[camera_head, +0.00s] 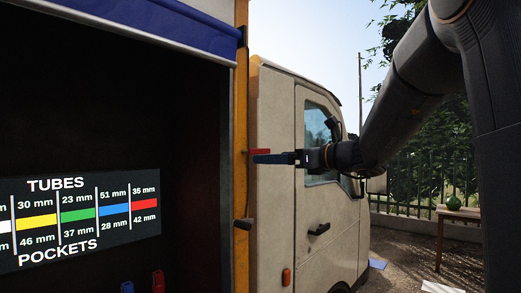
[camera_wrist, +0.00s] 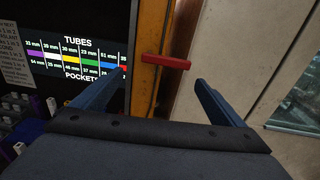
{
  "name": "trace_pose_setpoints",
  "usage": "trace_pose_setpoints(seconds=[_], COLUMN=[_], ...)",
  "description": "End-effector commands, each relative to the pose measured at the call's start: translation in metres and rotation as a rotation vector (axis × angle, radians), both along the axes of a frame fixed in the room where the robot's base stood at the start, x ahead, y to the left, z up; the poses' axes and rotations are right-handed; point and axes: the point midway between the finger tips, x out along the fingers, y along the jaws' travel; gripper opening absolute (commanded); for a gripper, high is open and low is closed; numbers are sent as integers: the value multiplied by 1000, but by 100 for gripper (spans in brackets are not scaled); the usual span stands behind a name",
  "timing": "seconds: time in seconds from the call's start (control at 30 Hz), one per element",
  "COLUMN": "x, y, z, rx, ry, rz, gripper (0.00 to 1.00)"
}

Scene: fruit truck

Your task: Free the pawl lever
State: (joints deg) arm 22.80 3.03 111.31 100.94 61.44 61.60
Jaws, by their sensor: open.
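A red lever (camera_head: 259,151), which looks like the pawl lever, sticks out roughly level from the yellow post (camera_head: 241,120) at the edge of the truck's opening. In the wrist view the red lever (camera_wrist: 166,62) lies crosswise just beyond my fingertips, between them from side to side. My gripper (camera_head: 258,158) has blue fingers and reaches in from the right, close to the lever. In the wrist view my gripper (camera_wrist: 161,77) is open and empty. I cannot tell whether a finger touches the lever. The lever's mounting is not clear.
A dark handle (camera_head: 244,224) sits lower on the post. A rolled blue and white awning (camera_head: 150,35) hangs above the dark opening with its tubes and pockets sign (camera_head: 82,218). The cab door (camera_head: 325,215) stands right of the post. A table (camera_head: 458,214) bears a green fruit.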

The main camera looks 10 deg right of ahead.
Motion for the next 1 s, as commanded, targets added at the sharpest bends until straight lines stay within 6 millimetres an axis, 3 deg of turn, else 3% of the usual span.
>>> trace_pose_setpoints(seconds=[0.13, 0.6, 1.0], x=[7, 58, 65], y=[-4, 34, 39], z=[20, 19, 18], rx=[58, 56, 55], ry=[-16, -16, -16], rz=[-15, -15, -17], gripper=[93, 93, 93])
